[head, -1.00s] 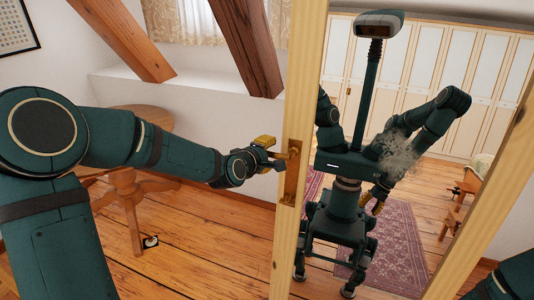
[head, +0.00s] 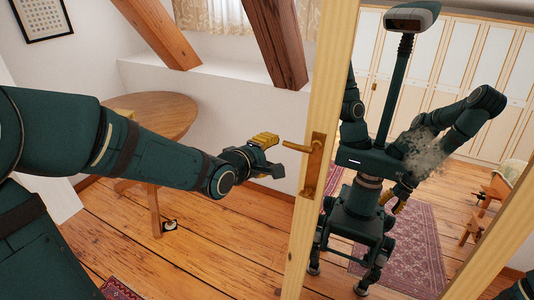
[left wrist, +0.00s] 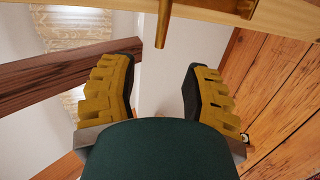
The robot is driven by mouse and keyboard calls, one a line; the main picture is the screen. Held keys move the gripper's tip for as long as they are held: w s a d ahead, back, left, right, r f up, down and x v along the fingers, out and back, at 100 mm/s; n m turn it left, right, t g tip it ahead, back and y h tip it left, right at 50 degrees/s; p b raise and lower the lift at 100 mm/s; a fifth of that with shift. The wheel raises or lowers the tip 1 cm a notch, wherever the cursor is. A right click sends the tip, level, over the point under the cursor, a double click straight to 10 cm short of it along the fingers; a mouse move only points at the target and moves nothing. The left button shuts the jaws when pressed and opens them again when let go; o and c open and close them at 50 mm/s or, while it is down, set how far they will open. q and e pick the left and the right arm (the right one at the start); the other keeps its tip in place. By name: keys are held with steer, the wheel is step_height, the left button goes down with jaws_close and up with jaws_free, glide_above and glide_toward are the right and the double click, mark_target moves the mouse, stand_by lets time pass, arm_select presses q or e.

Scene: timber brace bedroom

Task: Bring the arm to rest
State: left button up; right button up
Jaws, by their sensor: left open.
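My left arm (head: 150,155) reaches in from the left. Its left gripper (head: 264,141) has yellow fingers and is open and empty, just left of the brass door handle (head: 314,160), with a small gap between them. In the left wrist view the two fingers (left wrist: 158,90) stand apart, and the handle's lever (left wrist: 163,22) shows beyond their tips. My right gripper is not directly in view; only part of my right arm (head: 518,287) shows at the bottom right corner.
The handle sits on a pale wood frame (head: 325,110) around a mirror that reflects my body. A round wooden table (head: 150,112) stands behind my left arm. Sloping timber braces (head: 277,45) cross the back. Wood floor (head: 215,240) is open below the gripper.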

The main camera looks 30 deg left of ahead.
arm_select(q)
steer(key=shift+s, duration=0.25)
stand_by(0.3)
steer(key=d+f+m+g+h, duration=0.2)
steer(key=d+f+m+g, duration=0.25)
steer(key=f, duration=0.95)
steer(key=s+d+f+m+g, duration=0.4)
steer(key=s+f, duration=0.4)
steer(key=f, duration=0.3)
steer(key=s+d+f+m+g, duration=0.4)
steer(key=s+d+f+m, duration=0.3)
steer(key=f, duration=0.5)
steer(key=s, duration=0.2)
steer(key=shift+s+d, duration=0.3)
steer(key=shift+d, duration=0.05)
